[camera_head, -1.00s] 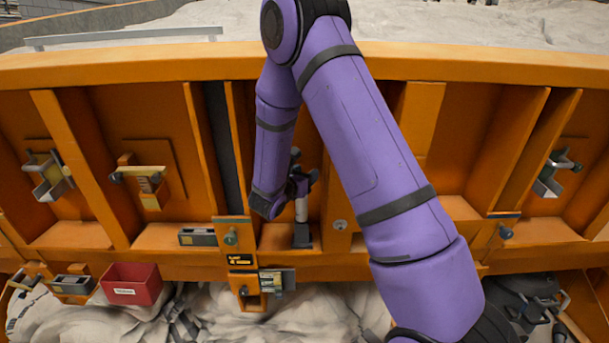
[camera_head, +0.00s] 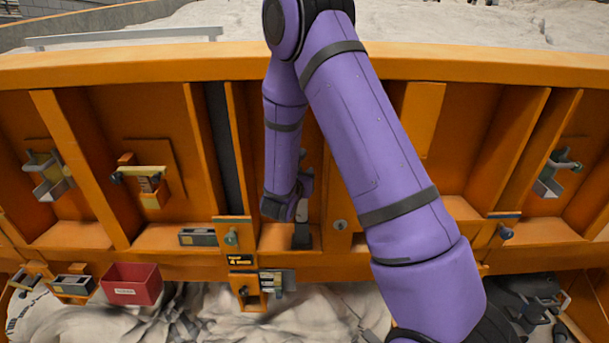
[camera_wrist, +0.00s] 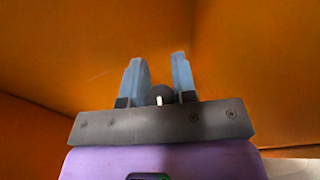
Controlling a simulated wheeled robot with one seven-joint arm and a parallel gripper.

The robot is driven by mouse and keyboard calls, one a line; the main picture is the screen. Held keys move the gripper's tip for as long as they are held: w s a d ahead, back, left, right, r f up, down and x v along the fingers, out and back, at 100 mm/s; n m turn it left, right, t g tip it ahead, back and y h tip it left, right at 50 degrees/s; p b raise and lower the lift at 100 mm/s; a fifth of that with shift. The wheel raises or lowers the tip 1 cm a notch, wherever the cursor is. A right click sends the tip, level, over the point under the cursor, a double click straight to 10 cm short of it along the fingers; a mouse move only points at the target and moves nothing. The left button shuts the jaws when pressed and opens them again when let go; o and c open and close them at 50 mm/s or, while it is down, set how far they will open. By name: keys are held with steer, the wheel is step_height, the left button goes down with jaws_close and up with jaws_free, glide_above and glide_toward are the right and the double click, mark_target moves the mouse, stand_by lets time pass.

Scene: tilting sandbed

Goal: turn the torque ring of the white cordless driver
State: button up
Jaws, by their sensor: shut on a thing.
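The white cordless driver (camera_head: 301,212) stands on a dark base (camera_head: 302,236) on the orange ledge, in the middle of the camera_head view. Its upper part is hidden by my wrist and gripper. My gripper (camera_wrist: 158,66) is at the driver's top end, against the orange wall. In the wrist view, its two blue-grey fingers stand either side of a small dark round part (camera_wrist: 160,93) with a white mark. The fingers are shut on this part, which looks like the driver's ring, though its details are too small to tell.
Orange ribs and wall panels stand close on both sides of my gripper. A grey latch block (camera_head: 198,237) is on the ledge to the left. A red bin (camera_head: 131,284) sits lower left. Clamps (camera_head: 140,174) are fixed to the wall panels.

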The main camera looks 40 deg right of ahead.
steer(key=n+t+y, duration=0.1)
steer(key=y, duration=0.1)
steer(key=n+t+y, duration=0.1)
steer(key=n+t, duration=0.1)
steer(key=n+t+y, duration=0.1)
steer(key=t+y, duration=0.1)
steer(key=shift+w+a+n+y, duration=0.2)
steer(key=shift+a+n+y, duration=0.1)
steer(key=shift+n, duration=0.1)
steer(key=shift+y, duration=0.3)
stand_by(0.5)
steer(key=o, duration=0.9)
